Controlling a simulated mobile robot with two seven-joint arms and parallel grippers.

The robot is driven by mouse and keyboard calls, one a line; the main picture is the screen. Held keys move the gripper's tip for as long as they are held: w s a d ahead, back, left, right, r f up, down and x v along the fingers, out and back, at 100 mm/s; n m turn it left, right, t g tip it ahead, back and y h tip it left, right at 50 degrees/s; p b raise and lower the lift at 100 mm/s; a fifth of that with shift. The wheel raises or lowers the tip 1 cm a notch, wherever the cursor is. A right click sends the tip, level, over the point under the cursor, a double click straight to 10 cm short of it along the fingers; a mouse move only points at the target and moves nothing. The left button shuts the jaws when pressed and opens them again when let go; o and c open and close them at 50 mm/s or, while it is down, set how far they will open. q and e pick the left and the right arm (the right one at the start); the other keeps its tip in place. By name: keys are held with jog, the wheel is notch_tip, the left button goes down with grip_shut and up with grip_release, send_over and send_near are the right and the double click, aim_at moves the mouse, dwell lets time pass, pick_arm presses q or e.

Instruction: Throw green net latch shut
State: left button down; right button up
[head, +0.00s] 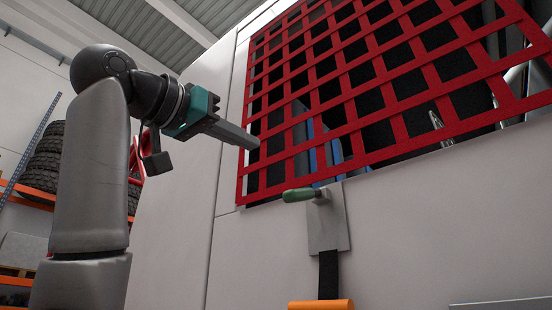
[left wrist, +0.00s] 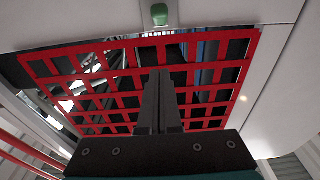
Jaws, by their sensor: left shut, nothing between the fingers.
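The net latch shows in the head view as a green handle (head: 300,194) on a grey plate (head: 329,222), below the lower edge of the red net (head: 380,70). The handle points to the left and lies roughly level. My left gripper (head: 256,146) is shut and empty, up and to the left of the handle, in front of the net's lower left corner and apart from the handle. In the left wrist view the shut fingers (left wrist: 161,78) stand before the net, and the green handle (left wrist: 159,15) shows at the top edge. My right gripper is not in view.
A black strap (head: 328,274) runs down from the plate to an orange piece (head: 321,304). Pale body panels (head: 175,215) surround the net. Tyres (head: 45,160) sit on an orange rack at the far left. The space in front of the panel below the gripper looks clear.

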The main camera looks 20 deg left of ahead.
aim_at(304, 195)
pick_arm(q)
jog(key=w+d+f+p, duration=0.1)
jog(key=w+p, duration=0.1)
jog(key=w, duration=0.3)
jog(key=w+d+f+p, duration=0.1)
jog(key=w+d+p, duration=0.1)
jog(key=w, duration=0.3)
jog(key=shift+w+d+f, duration=0.25)
jog(key=shift+w+f, duration=0.1)
jog(key=shift+w, duration=0.05)
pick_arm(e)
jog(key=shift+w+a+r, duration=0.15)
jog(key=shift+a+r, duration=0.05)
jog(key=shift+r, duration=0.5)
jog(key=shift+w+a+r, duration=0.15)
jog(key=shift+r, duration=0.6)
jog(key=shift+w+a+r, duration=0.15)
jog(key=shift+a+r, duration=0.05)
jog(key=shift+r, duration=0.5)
pick_arm(q)
jog(key=shift+f+t+h+b, duration=0.3)
jog(key=shift+f+t+b, duration=0.1)
jog(key=shift+t+b, duration=0.3)
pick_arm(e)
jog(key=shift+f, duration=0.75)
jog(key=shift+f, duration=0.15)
